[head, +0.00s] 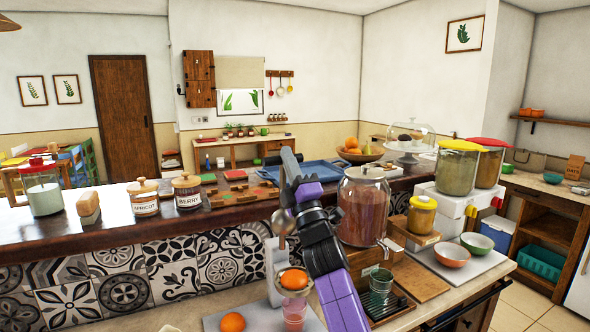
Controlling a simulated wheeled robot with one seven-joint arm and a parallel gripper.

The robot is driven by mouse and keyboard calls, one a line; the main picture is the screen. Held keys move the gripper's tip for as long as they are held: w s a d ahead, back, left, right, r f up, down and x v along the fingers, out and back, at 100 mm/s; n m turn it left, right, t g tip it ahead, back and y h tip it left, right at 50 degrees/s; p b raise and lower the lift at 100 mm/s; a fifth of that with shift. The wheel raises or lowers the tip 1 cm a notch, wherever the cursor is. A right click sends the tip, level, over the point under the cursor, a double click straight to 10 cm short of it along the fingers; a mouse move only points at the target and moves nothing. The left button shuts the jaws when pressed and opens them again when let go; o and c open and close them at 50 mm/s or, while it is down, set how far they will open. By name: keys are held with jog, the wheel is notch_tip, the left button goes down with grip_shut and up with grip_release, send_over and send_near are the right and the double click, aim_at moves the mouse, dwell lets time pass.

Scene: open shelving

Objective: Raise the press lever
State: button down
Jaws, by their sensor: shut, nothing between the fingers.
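The press stands at the counter's front, with a pale upright body (271,268) left of my arm. A metal rounded part (279,223), which looks like part of its lever, shows above the body; my arm hides the rest of the lever. An orange piece (293,279) sits in the press's holder, above a glass with pink contents (294,313). My gripper (289,160) is at the top of my purple and black arm, shut and empty, above the press. I cannot tell whether it touches the lever.
A large jar (363,210) stands close right of my arm. Two lidded containers (457,168) on a white dispenser (445,206) stand farther right. Jars and a blue tray (305,172) occupy the raised ledge behind.

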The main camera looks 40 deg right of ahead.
jog(key=shift+w+d, duration=0.2)
jog(key=shift+w, duration=0.55)
jog(key=shift+w+d+r, duration=0.1)
jog(key=shift+w+d, duration=0.05)
jog(key=shift+w, duration=0.4)
jog(key=shift+w+d, duration=0.15)
jog(key=shift+w, duration=0.4)
